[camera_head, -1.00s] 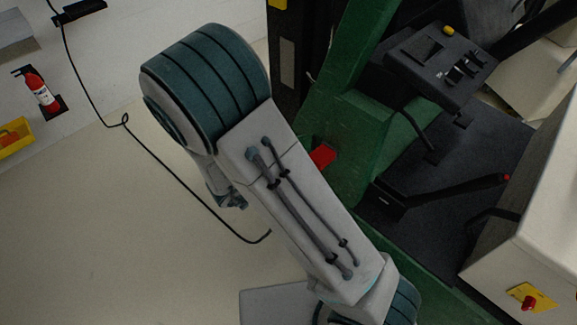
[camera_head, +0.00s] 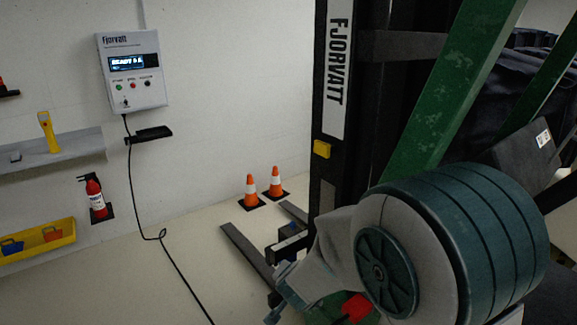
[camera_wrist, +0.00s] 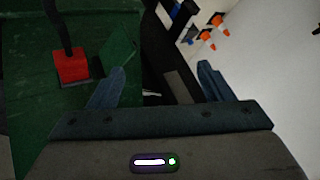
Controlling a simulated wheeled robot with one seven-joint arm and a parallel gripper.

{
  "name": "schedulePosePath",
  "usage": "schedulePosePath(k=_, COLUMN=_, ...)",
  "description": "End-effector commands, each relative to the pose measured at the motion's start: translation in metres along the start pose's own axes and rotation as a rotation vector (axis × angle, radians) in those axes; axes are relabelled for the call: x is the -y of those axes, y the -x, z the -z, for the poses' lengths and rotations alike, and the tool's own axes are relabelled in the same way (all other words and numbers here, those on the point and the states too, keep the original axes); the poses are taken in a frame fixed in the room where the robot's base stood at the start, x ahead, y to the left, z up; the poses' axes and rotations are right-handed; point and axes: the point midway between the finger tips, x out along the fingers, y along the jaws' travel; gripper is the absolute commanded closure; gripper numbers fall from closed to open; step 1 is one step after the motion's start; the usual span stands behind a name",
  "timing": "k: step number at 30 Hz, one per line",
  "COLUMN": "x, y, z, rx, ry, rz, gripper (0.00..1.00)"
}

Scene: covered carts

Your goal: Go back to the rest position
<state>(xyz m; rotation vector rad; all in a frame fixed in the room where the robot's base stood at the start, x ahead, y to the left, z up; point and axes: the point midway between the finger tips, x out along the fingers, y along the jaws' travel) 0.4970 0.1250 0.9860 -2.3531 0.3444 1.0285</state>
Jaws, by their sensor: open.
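My gripper (camera_wrist: 162,70) is open in the wrist view, with two blue-grey fingers spread wide and nothing between them. Below it in that view is the green body (camera_wrist: 30,120) of the forklift, with a red block (camera_wrist: 70,66) beside the left finger and a dark cable or stalk rising from it. In the head view my arm fills the lower right, bent at a large teal joint. My gripper is small and partly hidden there, at the arm's left side. A red part (camera_head: 357,307) shows just under the arm.
The forklift's black mast (camera_head: 325,170) and green beams (camera_head: 440,100) stand close behind my arm. A wall charger (camera_head: 133,72) trails a black cable to the floor. Two orange cones (camera_head: 250,190), a fire extinguisher (camera_head: 94,195), a shelf (camera_head: 80,147) and a yellow bin (camera_head: 35,243) are left. Floor between is clear.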

Motion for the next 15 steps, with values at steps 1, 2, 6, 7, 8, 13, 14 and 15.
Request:
schedulePosePath(k=1, x=0.004, y=0.015, z=0.008, rx=0.038, ry=0.017, rz=0.054, gripper=0.27)
schedulePosePath(k=2, x=0.006, y=0.023, z=0.009, rx=0.066, ry=0.038, rz=0.083, gripper=0.27)
schedulePosePath(k=6, x=0.003, y=0.067, z=0.013, rx=0.181, ry=0.154, rz=0.181, gripper=0.27)
schedulePosePath(k=7, x=0.000, y=0.076, z=0.013, rx=0.204, ry=0.182, rz=0.192, gripper=0.27)
schedulePosePath(k=8, x=-0.004, y=0.086, z=0.013, rx=0.226, ry=0.212, rz=0.199, gripper=0.27)
schedulePosePath(k=13, x=-0.046, y=0.140, z=0.011, rx=0.331, ry=0.390, rz=0.167, gripper=0.27)
schedulePosePath(k=14, x=-0.056, y=0.148, z=0.010, rx=0.347, ry=0.419, rz=0.149, gripper=0.27)
schedulePosePath(k=15, x=-0.070, y=0.160, z=0.009, rx=0.366, ry=0.455, rz=0.119, gripper=0.27)
